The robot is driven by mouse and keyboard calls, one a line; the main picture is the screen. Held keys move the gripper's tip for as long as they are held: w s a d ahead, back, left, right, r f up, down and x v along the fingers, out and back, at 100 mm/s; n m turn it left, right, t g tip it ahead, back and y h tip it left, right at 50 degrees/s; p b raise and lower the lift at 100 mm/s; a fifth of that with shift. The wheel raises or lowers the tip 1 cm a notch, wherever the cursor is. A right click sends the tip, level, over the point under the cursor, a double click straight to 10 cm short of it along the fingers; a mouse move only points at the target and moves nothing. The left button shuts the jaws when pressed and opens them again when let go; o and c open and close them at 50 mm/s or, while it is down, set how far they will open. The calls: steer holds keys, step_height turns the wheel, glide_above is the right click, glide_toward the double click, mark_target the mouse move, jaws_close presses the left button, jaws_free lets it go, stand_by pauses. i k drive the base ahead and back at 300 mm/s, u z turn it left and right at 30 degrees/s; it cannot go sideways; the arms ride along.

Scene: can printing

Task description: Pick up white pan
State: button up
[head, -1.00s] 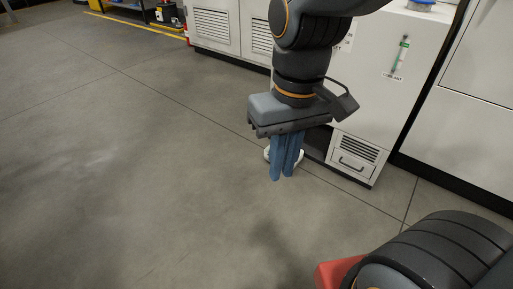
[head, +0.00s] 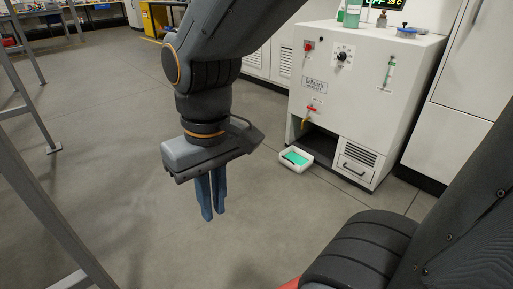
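The white pan (head: 308,164) sits on the floor in front of the open recess at the lower left of a white machine (head: 341,102). A green patch, perhaps liquid, shows inside the pan. My gripper (head: 213,216) hangs pointing down over bare floor, to the left of the pan and apart from it. Its two blue fingers are close together, with at most a narrow gap between them; nothing shows held in them.
The machine carries a valve with a red handle (head: 313,108) above the pan, and bottles on top. A grey metal frame (head: 40,200) stands at the left edge. White cabinets stand behind. The floor (head: 130,130) between is clear.

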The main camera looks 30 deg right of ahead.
mark_target(299, 160)
steer(key=u, duration=0.2)
steer(key=i, duration=2)
steer(key=z, duration=1.5)
steer(key=i, duration=0.55)
steer(key=z, duration=0.55)
